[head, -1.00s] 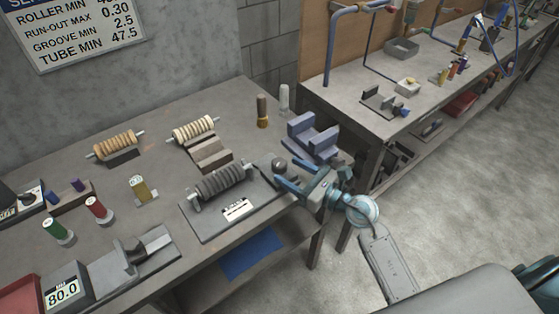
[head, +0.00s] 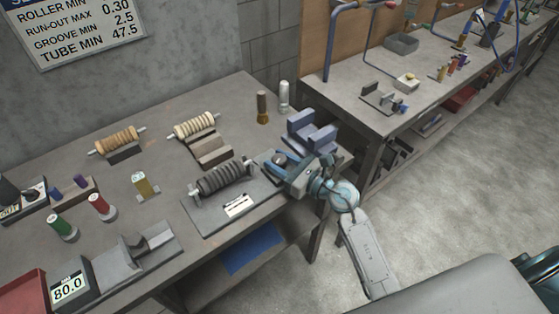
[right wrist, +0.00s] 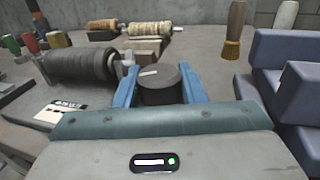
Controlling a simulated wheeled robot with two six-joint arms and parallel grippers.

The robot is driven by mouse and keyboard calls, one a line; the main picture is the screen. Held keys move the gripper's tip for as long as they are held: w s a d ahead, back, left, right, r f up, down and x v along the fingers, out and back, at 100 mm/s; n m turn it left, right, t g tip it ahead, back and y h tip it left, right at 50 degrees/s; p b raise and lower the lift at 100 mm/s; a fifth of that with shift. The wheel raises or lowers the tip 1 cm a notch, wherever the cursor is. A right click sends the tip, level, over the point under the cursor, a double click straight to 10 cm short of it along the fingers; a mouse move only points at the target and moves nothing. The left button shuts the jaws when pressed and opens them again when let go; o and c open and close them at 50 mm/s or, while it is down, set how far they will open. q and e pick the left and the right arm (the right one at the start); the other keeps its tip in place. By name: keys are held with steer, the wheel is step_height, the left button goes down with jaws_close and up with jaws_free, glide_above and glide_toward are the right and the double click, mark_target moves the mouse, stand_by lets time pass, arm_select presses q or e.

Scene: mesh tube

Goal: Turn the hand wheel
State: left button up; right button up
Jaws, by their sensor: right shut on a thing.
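The hand wheel (right wrist: 159,83) is a dark round knob with a pale mark on its top. It sits at the right end of the dark ribbed roller (head: 222,177), which is mounted on a grey base plate with a white label. My right gripper (head: 277,161) reaches in from the right of the head view. In the right wrist view its two blue fingers (right wrist: 158,88) lie on either side of the wheel and are shut on it. The gripper partly hides the wheel in the head view. My left gripper is not in view.
Blue V-shaped blocks (head: 312,136) stand close to the right of my right gripper. Two more rollers (head: 194,127) on stands and a brown-handled brush (head: 262,107) are behind. A gauge reading 80.0 (head: 68,288) is at front left. A second bench (head: 345,96) stands at right.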

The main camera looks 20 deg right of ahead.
steer(key=shift+a+r+m+t+h+p, duration=0.15)
steer(key=shift+m+t+h+p, duration=0.4)
steer(key=shift+h+p, duration=0.4)
steer(key=shift+d+r+m+t+h+p, duration=0.1)
steer(key=shift+m+t+h+p, duration=0.25)
steer(key=shift+m+h+p, duration=0.6)
steer(key=m+t+h+p, duration=0.1)
steer(key=h+p, duration=0.1)
steer(key=shift+f+m+h, duration=0.1)
steer(key=shift+m+h, duration=0.2)
steer(key=shift+h, duration=0.1)
steer(key=shift+f+m+h+p, duration=0.15)
steer(key=shift+m+h+p, duration=0.65)
steer(key=shift+h, duration=0.5)
steer(key=o, duration=1)
steer(key=shift+s, duration=0.1)
